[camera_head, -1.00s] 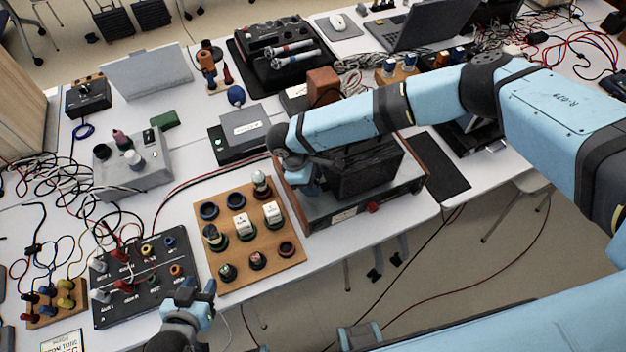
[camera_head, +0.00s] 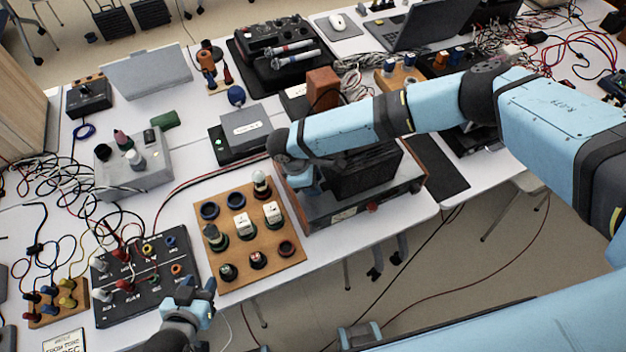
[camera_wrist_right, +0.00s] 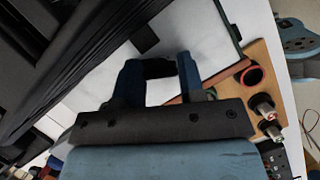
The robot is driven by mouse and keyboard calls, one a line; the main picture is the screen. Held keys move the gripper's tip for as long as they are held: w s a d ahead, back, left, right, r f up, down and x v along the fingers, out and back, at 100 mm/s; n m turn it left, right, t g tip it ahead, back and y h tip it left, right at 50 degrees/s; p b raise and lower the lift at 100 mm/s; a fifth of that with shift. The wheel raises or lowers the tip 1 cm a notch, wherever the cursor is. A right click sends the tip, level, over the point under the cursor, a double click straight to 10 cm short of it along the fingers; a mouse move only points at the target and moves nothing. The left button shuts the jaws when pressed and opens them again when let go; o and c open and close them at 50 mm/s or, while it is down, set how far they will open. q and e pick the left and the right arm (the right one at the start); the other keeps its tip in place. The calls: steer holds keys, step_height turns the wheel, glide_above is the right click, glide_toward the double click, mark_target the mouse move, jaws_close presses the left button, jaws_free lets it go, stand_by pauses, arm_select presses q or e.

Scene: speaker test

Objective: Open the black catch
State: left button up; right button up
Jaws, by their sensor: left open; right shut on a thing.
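The black catch (camera_wrist_right: 159,68) shows as a small dark piece between the two blue fingertips of my right gripper (camera_wrist_right: 160,76) in the right wrist view. The gripper is shut on it. In the head view my right gripper (camera_head: 304,182) is at the left end of a black box (camera_head: 366,172) that rests on a wood-sided tester (camera_head: 345,208); the catch itself is hidden there by the hand. My left gripper (camera_head: 199,294) is open and empty, low in the head view, near the front table edge beside the black socket panel (camera_head: 152,298).
A wooden board (camera_head: 270,198) with several round sockets and white pieces stands left of the tester. A grey box (camera_head: 132,170), loose cables and a small black unit (camera_head: 225,150) lie further left and behind. A dark mat (camera_head: 440,167) lies right of the tester.

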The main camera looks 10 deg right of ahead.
steer(key=n+t+p, duration=0.1)
steer(key=n, duration=0.1)
steer(key=shift+s+r+n, duration=0.1)
steer(key=shift+n, duration=0.3)
steer(key=shift+n+t+p, duration=0.3)
steer(key=shift+n+p, duration=0.15)
steer(key=shift+n, duration=0.35)
steer(key=o, duration=0.7)
steer(key=shift+c, duration=0.2)
steer(key=b+v, duration=0.1)
steer(key=v, duration=1.2)
steer(key=shift+a+r, duration=0.2)
steer(key=shift+r, duration=0.15)
steer(key=shift+s, duration=0.15)
